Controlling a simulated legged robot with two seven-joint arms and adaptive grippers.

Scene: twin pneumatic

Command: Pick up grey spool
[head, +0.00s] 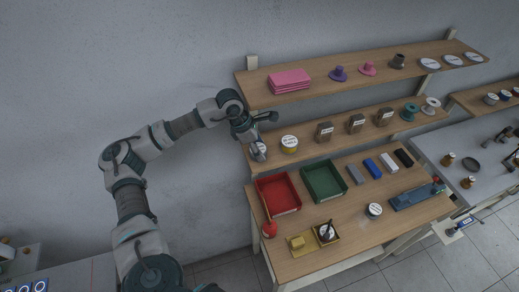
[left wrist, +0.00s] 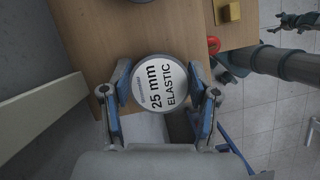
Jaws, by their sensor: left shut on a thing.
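A round grey spool (head: 259,151) with a white top label is at the left end of the middle shelf (head: 340,138). In the left wrist view the spool (left wrist: 158,84) shows its grey rim and the label "25 mm ELASTIC". My left gripper (head: 253,143) reaches down over it from the wall side. In the left wrist view, the fingers of my left gripper (left wrist: 159,98) are shut on opposite sides of the spool. I cannot tell whether its underside still touches the shelf.

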